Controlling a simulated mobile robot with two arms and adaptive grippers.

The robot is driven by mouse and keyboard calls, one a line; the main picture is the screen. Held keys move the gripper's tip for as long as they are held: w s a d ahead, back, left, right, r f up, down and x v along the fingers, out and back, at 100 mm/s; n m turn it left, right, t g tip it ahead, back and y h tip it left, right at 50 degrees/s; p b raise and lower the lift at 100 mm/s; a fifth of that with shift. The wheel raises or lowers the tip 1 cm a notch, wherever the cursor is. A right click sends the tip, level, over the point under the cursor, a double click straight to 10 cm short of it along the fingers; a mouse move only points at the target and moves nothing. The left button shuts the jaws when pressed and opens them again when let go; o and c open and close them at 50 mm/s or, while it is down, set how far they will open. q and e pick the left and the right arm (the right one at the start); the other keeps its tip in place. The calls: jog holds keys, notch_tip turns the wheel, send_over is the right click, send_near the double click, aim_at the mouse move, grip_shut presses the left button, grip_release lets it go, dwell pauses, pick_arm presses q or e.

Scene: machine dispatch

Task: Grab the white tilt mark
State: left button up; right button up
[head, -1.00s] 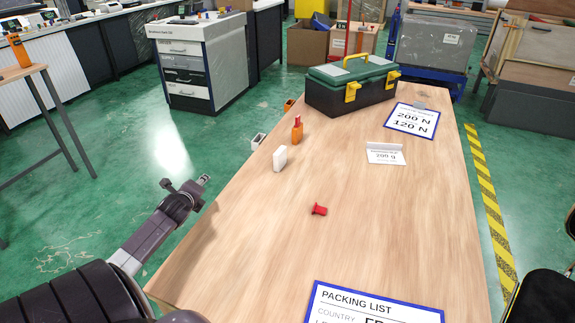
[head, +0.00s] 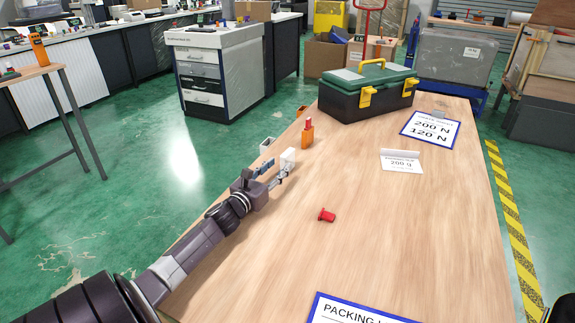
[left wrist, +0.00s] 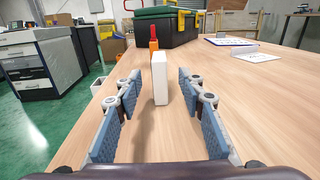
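The white tilt mark (left wrist: 160,78) is a small white upright block on the wooden table, seen between my fingers in the left wrist view. In the head view the white block (head: 288,156) stands just beyond my left gripper (head: 276,174), partly hidden by it. My left gripper also shows in the left wrist view (left wrist: 159,105), its two blue-padded fingers apart on either side, with nothing gripped. The block is near the fingertips, and I cannot tell whether it is between them. My right gripper is not in view.
An orange item with a red top (head: 307,134) stands just behind the white block. A red part (head: 327,215) lies on the table (head: 400,240). A green-lidded toolbox (head: 366,92) stands at the far end. A small sign (head: 401,161) and a blue-framed sheet (head: 431,130) lie right.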

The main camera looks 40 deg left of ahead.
aim_at(288, 157)
pick_arm(q)
jog(key=x, duration=0.5)
jog(key=shift+w+a+r+b, duration=0.1)
jog(key=shift+w+b, duration=0.3)
jog(key=shift+w+a, duration=0.15)
jog(key=shift+w, duration=0.35)
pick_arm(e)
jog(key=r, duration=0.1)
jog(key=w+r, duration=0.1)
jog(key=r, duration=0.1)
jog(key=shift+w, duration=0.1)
pick_arm(q)
grip_shut()
